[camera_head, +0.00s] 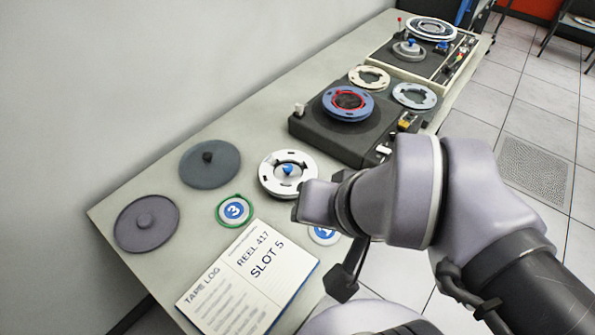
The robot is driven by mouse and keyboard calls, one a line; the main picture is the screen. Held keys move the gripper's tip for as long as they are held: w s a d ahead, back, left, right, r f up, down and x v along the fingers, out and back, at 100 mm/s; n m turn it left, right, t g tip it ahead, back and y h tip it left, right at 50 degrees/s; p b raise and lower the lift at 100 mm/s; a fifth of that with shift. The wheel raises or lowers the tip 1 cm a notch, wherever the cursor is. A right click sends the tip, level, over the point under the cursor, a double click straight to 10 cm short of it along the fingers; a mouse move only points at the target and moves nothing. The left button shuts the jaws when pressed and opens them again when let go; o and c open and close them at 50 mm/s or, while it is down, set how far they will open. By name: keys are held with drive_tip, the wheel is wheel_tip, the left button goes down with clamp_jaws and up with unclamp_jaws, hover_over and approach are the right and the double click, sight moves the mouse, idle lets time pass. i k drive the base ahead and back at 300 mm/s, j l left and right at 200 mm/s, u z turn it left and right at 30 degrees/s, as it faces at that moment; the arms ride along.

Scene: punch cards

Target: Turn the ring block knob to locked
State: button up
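A blue knob (287,169) stands at the centre of a white ring-shaped reel (266,185) on the grey table. Another blue knob (411,42) tops a small grey hub on the far deck. I cannot tell from this view which one is the ring block knob, and no locked mark is readable. My gripper (303,205) is at the near right edge of the white reel in the picture, to the lower right of its blue knob. Its fingers are not clearly visible, so I cannot tell whether it is open or touching the reel.
A dark deck (310,132) with a blue reel (362,107) stands behind my arm. My arm hides part of the table's right edge.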

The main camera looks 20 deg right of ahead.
sight(288, 169)
drive_tip(key=i+l, duration=0.15)
drive_tip(key=l, duration=0.25)
drive_tip(key=i+l+u, duration=0.1)
drive_tip(key=l, duration=0.25)
drive_tip(key=i+l, duration=0.15)
drive_tip(key=l, duration=0.25)
drive_tip(key=i+l, duration=0.15)
drive_tip(key=l, duration=0.2)
drive_tip(key=u, duration=0.05)
